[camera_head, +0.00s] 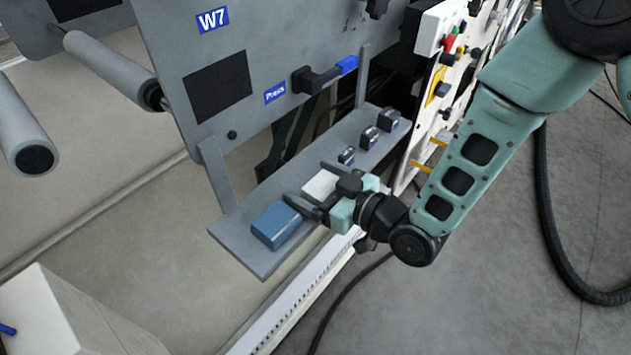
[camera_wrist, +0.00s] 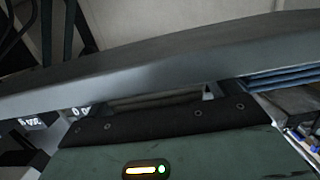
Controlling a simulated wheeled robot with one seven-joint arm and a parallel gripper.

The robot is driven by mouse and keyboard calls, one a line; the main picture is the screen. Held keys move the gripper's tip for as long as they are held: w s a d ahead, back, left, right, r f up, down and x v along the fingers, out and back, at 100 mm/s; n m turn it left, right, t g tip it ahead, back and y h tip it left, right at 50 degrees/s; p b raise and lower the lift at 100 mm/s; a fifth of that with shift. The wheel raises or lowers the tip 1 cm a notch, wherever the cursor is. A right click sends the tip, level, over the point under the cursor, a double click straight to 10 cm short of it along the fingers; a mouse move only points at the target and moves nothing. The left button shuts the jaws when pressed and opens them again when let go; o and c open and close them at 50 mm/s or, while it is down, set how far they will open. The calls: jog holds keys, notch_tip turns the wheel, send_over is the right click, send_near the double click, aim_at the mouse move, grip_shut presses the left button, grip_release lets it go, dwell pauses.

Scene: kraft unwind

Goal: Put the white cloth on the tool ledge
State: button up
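The white cloth (camera_head: 320,185) is a small pale folded block at the middle of the grey tool ledge (camera_head: 240,243) in the head view. It appears to rest on the ledge surface. My gripper (camera_head: 319,188) is low over the ledge, with one dark finger on each side of the cloth. In the wrist view the fingers of my gripper (camera_wrist: 158,98) are spread wide, with a dim band between them that may be the cloth. A small light gap shows beside the right finger there. The gripper's body hides part of the cloth.
A blue folded block (camera_head: 276,225) lies on the ledge close to the left finger. Several small dark weights (camera_head: 370,137) stand toward the far end. The grey machine panel (camera_head: 215,85) rises behind. A white control box (camera_head: 436,30) is at the upper right.

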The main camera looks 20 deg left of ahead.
jog(key=shift+r, duration=0.1)
jog(key=shift+r, duration=0.2)
jog(key=p+v, duration=0.1)
jog(key=v, duration=1.1)
jog(key=shift+f, duration=0.15)
jog(key=s+d+r+m+g+h, duration=0.1)
jog(key=d+r+m+g+h, duration=0.1)
jog(key=d+r+h, duration=0.5)
jog(key=s+d+r+m+g+h, duration=0.3)
jog(key=s+d+h, duration=0.4)
jog(key=s, duration=0.4)
jog(key=shift+d+r+m+g, duration=0.4)
jog(key=shift+d+r+g, duration=0.1)
jog(key=shift+d+r, duration=0.35)
